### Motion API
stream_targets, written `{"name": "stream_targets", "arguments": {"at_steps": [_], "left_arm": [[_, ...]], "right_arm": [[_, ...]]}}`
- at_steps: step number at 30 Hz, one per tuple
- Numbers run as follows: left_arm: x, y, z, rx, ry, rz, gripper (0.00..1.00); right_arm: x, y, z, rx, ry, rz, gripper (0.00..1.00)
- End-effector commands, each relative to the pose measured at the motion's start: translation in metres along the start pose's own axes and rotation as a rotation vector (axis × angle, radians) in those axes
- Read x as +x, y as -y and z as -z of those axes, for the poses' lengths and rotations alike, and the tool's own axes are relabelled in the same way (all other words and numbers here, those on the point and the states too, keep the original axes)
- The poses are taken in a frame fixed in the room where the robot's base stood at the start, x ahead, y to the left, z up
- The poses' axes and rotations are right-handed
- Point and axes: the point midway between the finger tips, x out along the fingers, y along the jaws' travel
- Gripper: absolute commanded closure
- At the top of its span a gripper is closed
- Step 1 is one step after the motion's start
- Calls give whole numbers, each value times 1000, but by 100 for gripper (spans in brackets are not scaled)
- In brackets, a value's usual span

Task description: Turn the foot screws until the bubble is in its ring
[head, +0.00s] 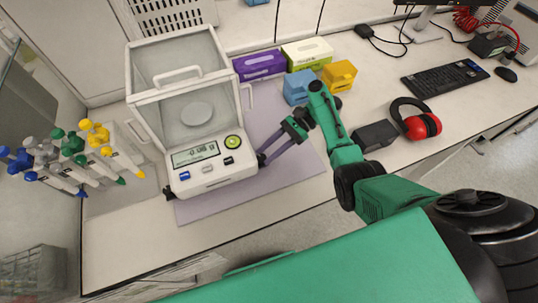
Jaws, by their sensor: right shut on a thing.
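A white balance (212,172) with a clear glass draft shield (180,78) stands on a lilac mat (300,166). Its display (196,152) is lit, with small digits. The round green bubble level (233,141) sits right of the display; the bubble's place against its ring is too small to tell. A dark foot screw (168,193) shows at the balance's front left corner. My right gripper (264,161) reaches in from the right and is shut at the front right corner, on the right foot screw, which its fingers mostly hide. My left gripper is not in view.
A rack of colored pipettes (75,155) stands left of the balance. Purple (259,65) and green (307,54) boxes, blue (298,87) and yellow (339,75) blocks stand behind my right arm. Red earmuffs (420,122) and a keyboard (445,77) lie right. The mat's front is clear.

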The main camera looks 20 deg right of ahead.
Motion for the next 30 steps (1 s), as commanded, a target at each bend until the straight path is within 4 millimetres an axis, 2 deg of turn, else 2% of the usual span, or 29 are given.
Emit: {"name": "stream_targets", "arguments": {"at_steps": [1, 9, 28, 29, 30], "left_arm": [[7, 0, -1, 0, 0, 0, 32], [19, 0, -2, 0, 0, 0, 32], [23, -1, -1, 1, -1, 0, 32], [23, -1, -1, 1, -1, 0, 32], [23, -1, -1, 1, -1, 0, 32]], "right_arm": [[0, 2, 3, -14, -2, -29, 100], [-1, 5, 1, -68, -3, -164, 100], [0, 6, -1, -94, -1, -220, 100], [0, 6, -1, -94, -1, -220, 58], [0, 6, -1, -94, -1, -220, 43]]}}
